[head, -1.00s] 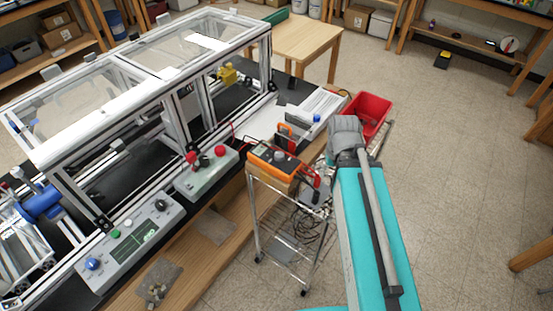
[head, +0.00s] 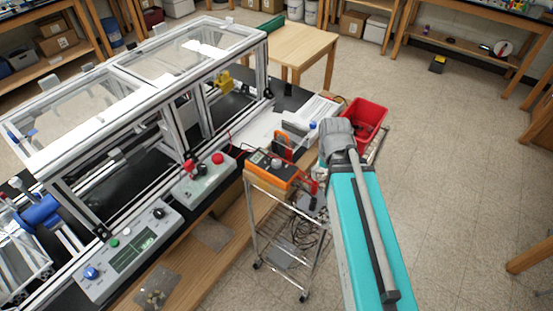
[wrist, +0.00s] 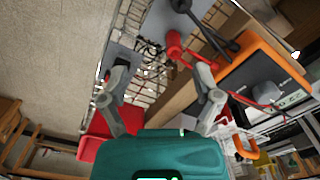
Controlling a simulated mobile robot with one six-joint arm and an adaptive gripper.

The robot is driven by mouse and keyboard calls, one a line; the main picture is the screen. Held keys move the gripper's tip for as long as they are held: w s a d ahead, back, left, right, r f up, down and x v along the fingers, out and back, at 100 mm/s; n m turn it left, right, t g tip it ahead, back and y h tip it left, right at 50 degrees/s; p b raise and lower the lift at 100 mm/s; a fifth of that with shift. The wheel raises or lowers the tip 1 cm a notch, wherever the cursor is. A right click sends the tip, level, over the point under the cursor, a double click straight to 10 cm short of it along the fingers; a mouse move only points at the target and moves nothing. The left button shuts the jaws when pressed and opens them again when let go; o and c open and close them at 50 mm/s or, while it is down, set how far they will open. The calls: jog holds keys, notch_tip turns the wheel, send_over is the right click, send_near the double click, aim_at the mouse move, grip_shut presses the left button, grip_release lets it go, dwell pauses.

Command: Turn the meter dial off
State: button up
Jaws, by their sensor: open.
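In the wrist view the meter's orange edge (wrist: 262,45) and dark face are at the right; I cannot make out the dial's setting there. My gripper (wrist: 163,75) is open and empty, its two grey fingers spread, to the left of the meter in that view. In the head view the gripper is mostly hidden behind my arm, right of the meter. A red lead end (wrist: 176,48) shows near the right finger.
The wire cart (head: 262,228) carries cables on its lower shelf. A red bin (head: 363,117) is behind my arm. A control box with red buttons (head: 203,181) and a framed enclosure (head: 140,75) stand on the bench at left. Open floor lies at right.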

aim_at(276, 162)
jog(key=w+a+r+m+p, duration=0.3)
jog(key=w+a+r+p, duration=0.1)
jog(key=a, duration=0.3)
jog(key=w+a+r+m+p, duration=0.3)
jog(key=w+a+r+p, duration=0.1)
jog(key=a+r+p, duration=0.2)
jog(key=shift+w+a+r+m, duration=0.25)
jog(key=shift+a+r+m, duration=0.2)
jog(key=shift+a, duration=0.6)
jog(key=shift+f, duration=0.2)
notch_tip(276, 162, down, 13)
jog(key=b, duration=1.3)
jog(key=shift+f+b, duration=0.2)
jog(key=shift+b, duration=0.15)
grip_shut()
